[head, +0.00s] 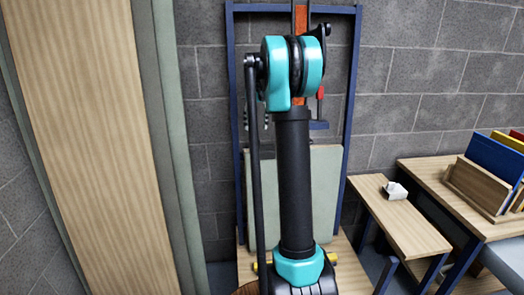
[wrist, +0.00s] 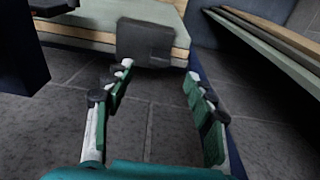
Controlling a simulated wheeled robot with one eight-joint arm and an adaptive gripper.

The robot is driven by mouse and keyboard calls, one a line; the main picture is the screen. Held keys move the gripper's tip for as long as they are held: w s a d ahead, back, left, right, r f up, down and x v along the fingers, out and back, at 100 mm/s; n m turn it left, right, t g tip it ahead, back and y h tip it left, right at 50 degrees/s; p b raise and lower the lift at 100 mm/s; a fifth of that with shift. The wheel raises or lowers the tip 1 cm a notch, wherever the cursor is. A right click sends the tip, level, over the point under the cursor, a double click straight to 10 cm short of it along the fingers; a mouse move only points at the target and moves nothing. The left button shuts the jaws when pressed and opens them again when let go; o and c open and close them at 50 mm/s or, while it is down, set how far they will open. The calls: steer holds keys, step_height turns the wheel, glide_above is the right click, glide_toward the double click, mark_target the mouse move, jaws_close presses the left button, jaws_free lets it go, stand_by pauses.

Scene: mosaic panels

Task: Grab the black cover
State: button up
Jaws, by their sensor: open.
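A dark, nearly black rectangular piece (wrist: 145,41), which looks like the black cover, shows in the wrist view at the top centre. It is at the front edge of a wood-edged board or bench with a pale green top. My gripper (wrist: 158,72) is open and empty, its two green-padded fingers spread. The dark piece lies just beyond the fingertips, nearer the left finger in the picture; I cannot tell whether they touch. In the head view my arm covers the middle, and I cannot make out the cover or the fingers there.
A blue frame (head: 237,120) stands against the grey block wall, with a pale green panel (head: 325,190) in it. At right are a wooden bench (head: 405,222) with a small white object (head: 396,191) and a desk with a wooden file box (head: 480,184). Tall wooden panel at left.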

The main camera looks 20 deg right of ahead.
mark_target(256, 140)
step_height(256, 140, down, 8)
steer(key=shift+f, duration=0.25)
stand_by(0.4)
steer(key=c, duration=1.3)
steer(key=shift+o, duration=0.2)
steer(key=shift+r, duration=0.1)
